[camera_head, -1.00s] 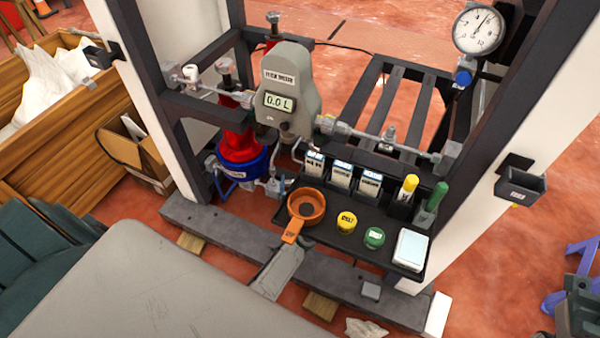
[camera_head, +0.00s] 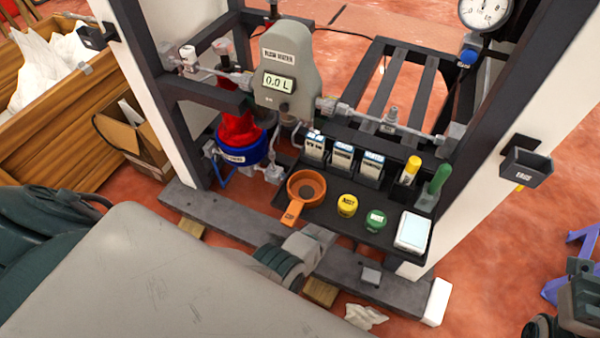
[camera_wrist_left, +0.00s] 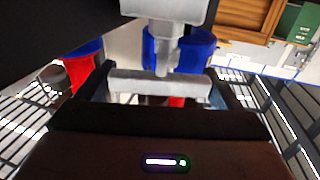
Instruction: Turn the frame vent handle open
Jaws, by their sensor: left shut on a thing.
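In the left wrist view the gripper (camera_wrist_left: 160,88) is shut on a grey bar, which seems to be the vent handle (camera_wrist_left: 150,83). A grey fitting (camera_wrist_left: 165,12) with a short stem stands just beyond it. A blue and red canister (camera_wrist_left: 180,48) is behind. In the head view I cannot make out the handle or how far it is turned.
The shelf (camera_head: 330,215) holds an orange ring holder (camera_head: 305,188), bottles and caps. A dark beam (camera_head: 215,213) crosses low in front.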

